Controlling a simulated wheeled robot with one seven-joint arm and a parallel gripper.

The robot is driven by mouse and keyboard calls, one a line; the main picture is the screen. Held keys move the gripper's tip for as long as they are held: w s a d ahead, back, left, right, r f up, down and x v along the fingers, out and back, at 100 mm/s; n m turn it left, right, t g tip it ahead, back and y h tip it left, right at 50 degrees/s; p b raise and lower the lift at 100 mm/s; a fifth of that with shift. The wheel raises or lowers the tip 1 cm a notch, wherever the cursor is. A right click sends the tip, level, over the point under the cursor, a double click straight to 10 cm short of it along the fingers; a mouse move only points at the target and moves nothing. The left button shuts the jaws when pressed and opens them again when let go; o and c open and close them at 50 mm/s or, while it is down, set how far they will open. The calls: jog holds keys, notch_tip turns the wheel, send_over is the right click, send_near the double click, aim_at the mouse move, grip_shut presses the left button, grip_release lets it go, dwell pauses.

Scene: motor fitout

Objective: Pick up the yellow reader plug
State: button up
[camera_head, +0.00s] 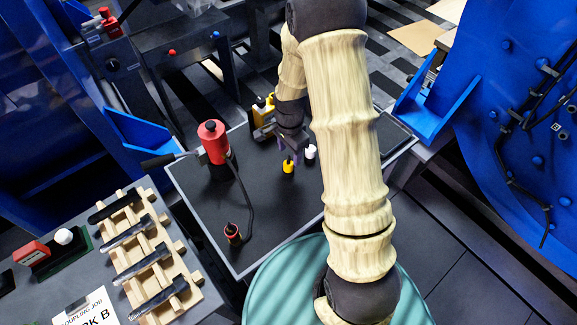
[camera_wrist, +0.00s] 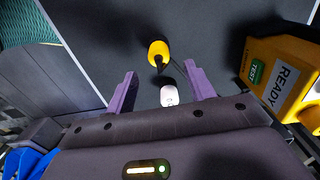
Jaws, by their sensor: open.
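The yellow reader plug (camera_head: 288,166) stands on the dark table top, with a dark tip. In the wrist view the yellow plug (camera_wrist: 158,50) lies beyond the fingertips, roughly midway between them. My gripper (camera_head: 291,155) is open and empty, close to the plug, with its purple fingers apart. In the wrist view my gripper (camera_wrist: 160,82) shows a white plug (camera_wrist: 168,97) between or below its fingers. The white plug also shows in the head view (camera_head: 310,151), just right of the yellow one. I cannot tell the height of the fingers above the table.
A yellow reader box (camera_wrist: 283,75) marked READY stands right of the gripper in the wrist view. A red device (camera_head: 212,140) with a black cable to a small red plug (camera_head: 233,233) stands left on the table (camera_head: 280,220). A wooden rack (camera_head: 150,250) holds several dark tools.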

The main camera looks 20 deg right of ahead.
aim_at(288, 162)
jog(key=f, duration=0.2)
jog(key=f+b, duration=0.1)
jog(key=f, duration=0.2)
jog(key=shift+s+a+f, duration=0.15)
jog(key=shift+a, duration=0.05)
jog(key=c, duration=1)
jog(key=shift+c, duration=0.2)
notch_tip(288, 162, up, 10)
jog(key=p, duration=0.1)
jog(key=shift+p, duration=0.35)
